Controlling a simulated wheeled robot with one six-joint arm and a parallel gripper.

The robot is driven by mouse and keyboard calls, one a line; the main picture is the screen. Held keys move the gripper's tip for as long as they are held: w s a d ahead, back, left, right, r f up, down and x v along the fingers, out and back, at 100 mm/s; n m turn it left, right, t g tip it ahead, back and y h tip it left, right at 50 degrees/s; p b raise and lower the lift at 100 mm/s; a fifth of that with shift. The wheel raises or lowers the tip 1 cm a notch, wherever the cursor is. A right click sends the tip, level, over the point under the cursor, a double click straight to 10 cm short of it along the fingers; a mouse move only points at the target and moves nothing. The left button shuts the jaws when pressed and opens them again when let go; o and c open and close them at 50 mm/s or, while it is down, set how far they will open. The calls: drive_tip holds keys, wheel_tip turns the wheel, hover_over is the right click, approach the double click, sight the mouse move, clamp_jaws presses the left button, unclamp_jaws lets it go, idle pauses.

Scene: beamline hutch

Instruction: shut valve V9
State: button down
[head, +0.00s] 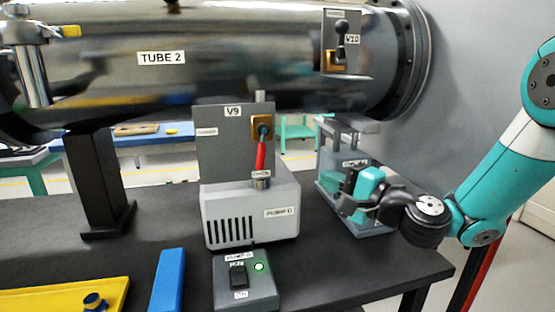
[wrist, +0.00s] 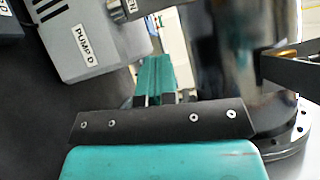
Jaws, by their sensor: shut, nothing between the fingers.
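Valve V9 is on a grey plate (head: 222,150) below the tube, above the pump D box. Its red handle (head: 261,153) hangs nearly straight down from a brass-coloured square pivot (head: 262,127), toward a small label at the bottom. Another small label is at the plate's left; both are too small to read surely. My gripper (head: 345,204) is to the right of and lower than the handle, clear of it and of the pump box. It is shut and empty. In the wrist view its fingers (wrist: 154,100) are together; the red handle does not show there.
Pump D (head: 252,215) stands on the dark bench, with a switch box (head: 245,285) with a lit green lamp before it. Valve V10 (head: 341,45), with a black handle, is on tube 2 (head: 215,55) above. A grey-teal device (head: 335,170) stands behind my gripper.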

sight(261, 147)
drive_tip(key=w+a+r+p, duration=0.1)
drive_tip(key=w+a+p, duration=0.3)
drive_tip(key=a, duration=0.6)
drive_tip(key=shift+w+a+r, duration=0.15)
drive_tip(key=shift+w+a, duration=0.25)
drive_tip(key=shift+w, duration=0.25)
